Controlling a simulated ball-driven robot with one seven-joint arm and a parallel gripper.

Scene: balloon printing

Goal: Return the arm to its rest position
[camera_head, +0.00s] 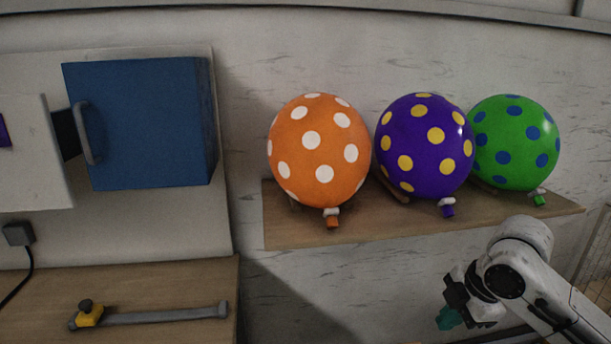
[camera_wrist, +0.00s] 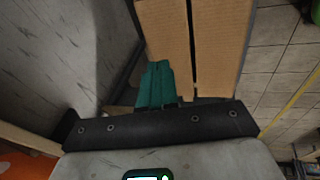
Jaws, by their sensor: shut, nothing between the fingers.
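My gripper (camera_head: 449,318) is at the lower right in the head view, at the end of my white arm, below the balloon shelf and apart from it. Its teal fingers also show in the wrist view (camera_wrist: 157,84), where they are together with nothing between them. The arm reaches in from the bottom right corner of the head view, with its elbow bent upward.
A wooden shelf (camera_head: 400,222) holds an orange balloon (camera_head: 318,150), a purple balloon (camera_head: 425,146) and a green balloon (camera_head: 515,142). At left are a blue box (camera_head: 140,123) with a grey handle and a bench (camera_head: 150,280) with a yellow slider (camera_head: 89,316) on a grey bar.

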